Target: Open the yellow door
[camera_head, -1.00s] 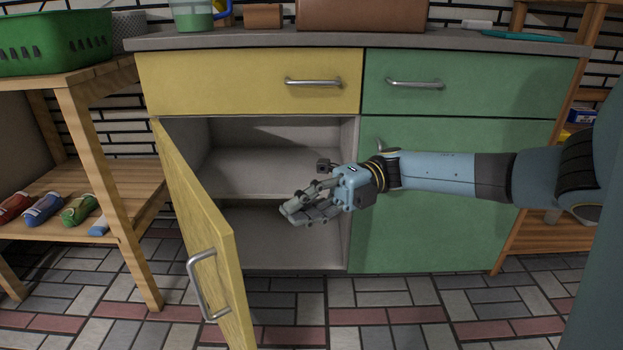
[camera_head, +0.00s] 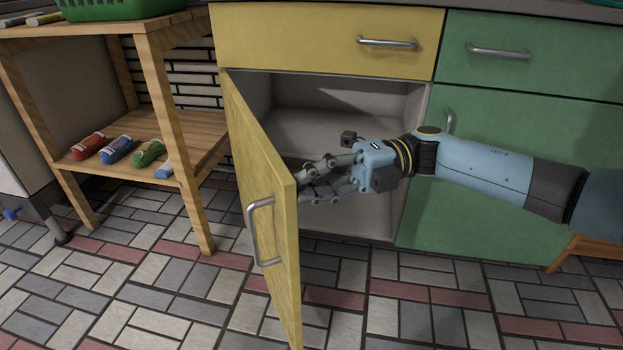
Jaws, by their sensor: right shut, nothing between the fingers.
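The yellow door (camera_head: 262,190) of the lower left cabinet stands wide open, hinged at its left side and swung out toward me. Its silver handle (camera_head: 262,233) is on the outer face, near the free edge. My right gripper (camera_head: 310,182) is in front of the open cabinet (camera_head: 345,108), on the inner side of the door. It is shut and empty, with its fingertips close to the door's free edge; I cannot tell whether they touch. My left gripper is not in view.
A yellow drawer (camera_head: 325,38) is shut above the opening. A green drawer (camera_head: 540,55) and green door (camera_head: 500,125) are shut at the right. A wooden shelf (camera_head: 190,130) with several bottles stands left of the door. The tiled floor (camera_head: 150,290) in front is clear.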

